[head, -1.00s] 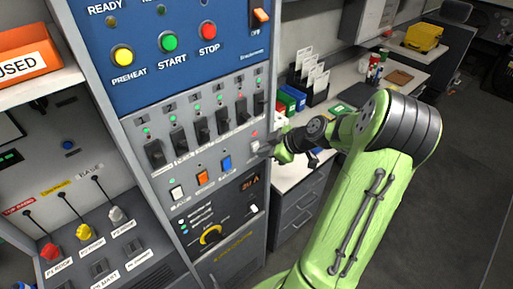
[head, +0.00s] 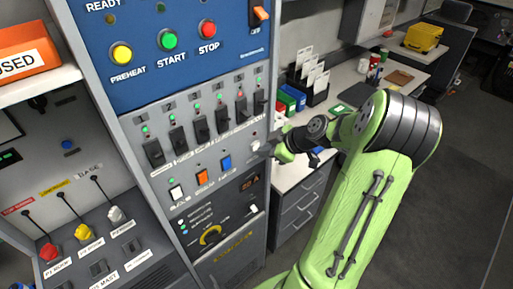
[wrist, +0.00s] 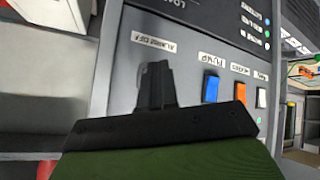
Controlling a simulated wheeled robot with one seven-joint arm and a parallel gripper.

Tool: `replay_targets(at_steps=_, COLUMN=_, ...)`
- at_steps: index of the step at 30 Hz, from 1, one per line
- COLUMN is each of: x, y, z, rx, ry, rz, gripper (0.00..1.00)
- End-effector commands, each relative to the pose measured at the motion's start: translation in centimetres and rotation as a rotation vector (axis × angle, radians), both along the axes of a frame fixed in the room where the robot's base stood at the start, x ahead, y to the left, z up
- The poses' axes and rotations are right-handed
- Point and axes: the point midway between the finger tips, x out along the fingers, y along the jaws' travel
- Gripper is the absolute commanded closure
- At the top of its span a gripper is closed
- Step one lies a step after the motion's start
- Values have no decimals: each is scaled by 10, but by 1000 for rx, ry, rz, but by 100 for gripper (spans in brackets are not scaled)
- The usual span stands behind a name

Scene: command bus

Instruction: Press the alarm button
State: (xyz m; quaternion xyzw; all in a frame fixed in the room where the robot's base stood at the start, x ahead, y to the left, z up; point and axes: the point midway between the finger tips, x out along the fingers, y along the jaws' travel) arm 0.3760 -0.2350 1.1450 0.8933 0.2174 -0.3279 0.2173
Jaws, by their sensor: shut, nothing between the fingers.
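The alarm button is a small pale button (head: 255,147) at the right of the grey switch panel (head: 165,180), in the same row as the white, orange and blue switches. My gripper (head: 271,150) is shut and empty, with its tips at the panel beside this button. In the wrist view my shut fingers (wrist: 154,85) point at the panel, just by a small label (wrist: 157,44) whose text is hard to read. A greyish edge shows beside the fingertips; the fingers hide most of what lies behind them. Whether the tips touch the button I cannot tell.
Blue (head: 226,163), orange (head: 202,177) and white (head: 177,193) switches sit left of the button. Several black breakers line the row above. A drawer cabinet (head: 299,208) and desk stand to the right; open floor lies farther right.

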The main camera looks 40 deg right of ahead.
Motion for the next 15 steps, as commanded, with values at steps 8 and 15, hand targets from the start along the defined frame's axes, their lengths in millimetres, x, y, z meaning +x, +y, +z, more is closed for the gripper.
replay_targets(at_steps=8, x=-9, y=0, z=-1, rx=1, ry=2, rz=-1, gripper=100)
replay_targets(at_steps=15, x=-17, y=-1, z=-2, rx=1, ry=2, rz=-3, gripper=100)
